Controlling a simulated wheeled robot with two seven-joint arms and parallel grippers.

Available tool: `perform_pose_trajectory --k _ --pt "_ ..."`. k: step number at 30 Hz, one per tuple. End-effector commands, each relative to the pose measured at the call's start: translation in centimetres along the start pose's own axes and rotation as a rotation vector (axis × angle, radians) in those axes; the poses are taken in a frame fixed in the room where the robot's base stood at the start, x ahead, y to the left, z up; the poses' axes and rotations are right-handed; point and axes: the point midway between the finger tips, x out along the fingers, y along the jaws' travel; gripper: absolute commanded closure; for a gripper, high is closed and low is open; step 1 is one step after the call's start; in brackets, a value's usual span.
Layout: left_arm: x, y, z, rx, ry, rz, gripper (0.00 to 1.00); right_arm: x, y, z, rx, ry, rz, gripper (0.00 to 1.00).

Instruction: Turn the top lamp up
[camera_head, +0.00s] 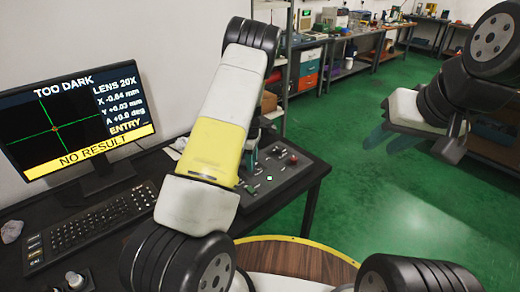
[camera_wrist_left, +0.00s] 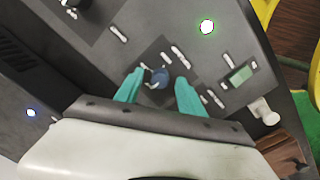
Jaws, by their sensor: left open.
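My left gripper is open over the dark control panel (camera_head: 290,180), its teal fingertips (camera_wrist_left: 160,88) on either side of a small blue knob (camera_wrist_left: 160,78) in the left wrist view. I cannot tell whether they touch it. The marks beside the knob are too blurred to read, so I cannot tell if it is the top lamp's. In the head view my left arm hides the knob and most of that gripper. The monitor (camera_head: 75,113) reads "TOO DARK" and "NO RESULT". My right gripper (camera_head: 390,140) is open and empty, over the green floor.
A keyboard (camera_head: 90,225) lies left on the black table. A round wooden table top (camera_head: 290,256) is in front. Shelves and benches stand behind.

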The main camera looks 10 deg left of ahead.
Motion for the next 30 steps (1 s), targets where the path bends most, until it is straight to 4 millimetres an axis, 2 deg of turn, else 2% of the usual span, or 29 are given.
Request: perform_pose_trajectory --k 2,6,9,20,30 --pt "-0.02 0.0 0.0 0.0 0.0 0.0 0.58 0.0 0.0 0.0 0.0 0.0 0.0 0.67" --pt "-0.03 0.0 0.01 0.0 0.0 0.0 0.85 0.0 0.0 0.0 0.0 0.0 0.0 0.67" --pt "-0.03 0.01 0.0 0.0 0.0 0.0 1.0 0.0 0.0 0.0 0.0 0.0 0.0 0.67" --pt "-0.06 0.03 -0.01 0.038 -0.002 0.001 1.0 0.0 0.0 0.0 0.0 0.0 0.0 0.67" --pt "-0.08 0.06 -0.06 0.26 -0.01 0.002 1.0 0.0 0.0 0.0 0.0 0.0 0.0 0.67"
